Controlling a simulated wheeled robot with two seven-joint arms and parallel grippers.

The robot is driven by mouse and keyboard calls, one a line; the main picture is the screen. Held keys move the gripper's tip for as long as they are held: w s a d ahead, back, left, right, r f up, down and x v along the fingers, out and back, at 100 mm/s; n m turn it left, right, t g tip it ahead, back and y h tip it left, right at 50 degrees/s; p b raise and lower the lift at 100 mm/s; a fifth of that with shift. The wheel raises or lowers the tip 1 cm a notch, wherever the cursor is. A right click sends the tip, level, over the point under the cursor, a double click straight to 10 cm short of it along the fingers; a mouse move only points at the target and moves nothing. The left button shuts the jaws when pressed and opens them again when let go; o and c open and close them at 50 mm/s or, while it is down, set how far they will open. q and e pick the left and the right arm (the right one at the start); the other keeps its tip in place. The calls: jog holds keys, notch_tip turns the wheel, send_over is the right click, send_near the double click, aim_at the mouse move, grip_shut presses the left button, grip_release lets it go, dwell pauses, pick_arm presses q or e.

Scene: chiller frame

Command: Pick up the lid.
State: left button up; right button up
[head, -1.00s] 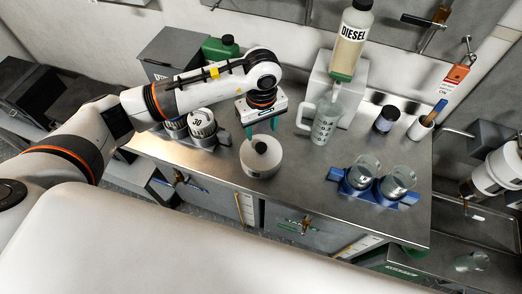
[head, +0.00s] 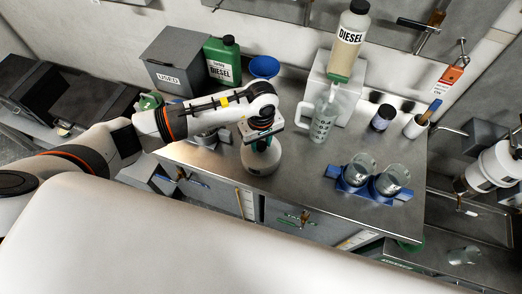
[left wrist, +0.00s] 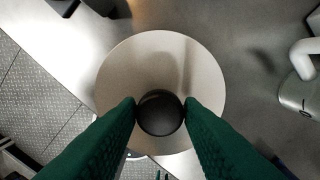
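The lid is a pale round disc with a black knob, on top of a white round vessel (head: 262,162) near the front edge of the steel bench. In the left wrist view the lid (left wrist: 160,62) fills the middle, with its knob (left wrist: 160,113) between the fingertips. My left gripper (head: 262,143) is straight above the lid, its green fingers down on either side of the knob. In the left wrist view the fingertips (left wrist: 160,104) are very close to the knob's sides. I cannot tell whether they press on it.
A blue holder (head: 345,187) with two glass beakers is farther right. A grey USED box (head: 180,60), green diesel can (head: 223,60) and blue bowl (head: 264,67) stand behind my arm.

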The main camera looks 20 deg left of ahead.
pick_arm(q)
grip_shut()
jog(key=shift+r, duration=0.1)
